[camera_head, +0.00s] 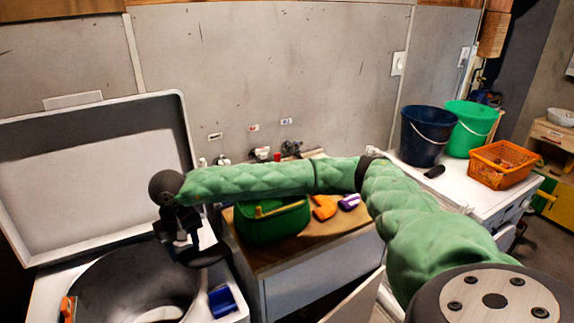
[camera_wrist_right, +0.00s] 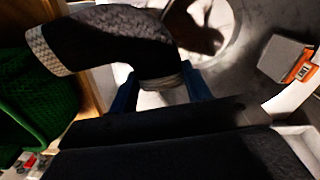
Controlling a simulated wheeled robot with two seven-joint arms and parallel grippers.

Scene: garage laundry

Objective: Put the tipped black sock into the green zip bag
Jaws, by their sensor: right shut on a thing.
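The black sock (camera_wrist_right: 115,40) has a pale grey patterned end at the left in the right wrist view. My right gripper (camera_wrist_right: 160,88) is shut on it, its blue fingers on either side of the cloth. In the head view the right gripper (camera_head: 180,238) hangs over the open washer drum, and a dark part of the sock (camera_head: 208,256) shows beside it. The green zip bag (camera_head: 268,226) with a yellow zip stands on the wooden top, right of the gripper and partly behind my right arm. Its green side also shows in the wrist view (camera_wrist_right: 38,98). My left gripper is out of view.
The washer's raised lid (camera_head: 100,190) stands at the left. A blue box (camera_head: 222,302) sits on its rim. Orange (camera_head: 324,207) and purple (camera_head: 349,202) items lie right of the bag. Two buckets (camera_head: 425,135) and an orange basket (camera_head: 500,165) stand at right.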

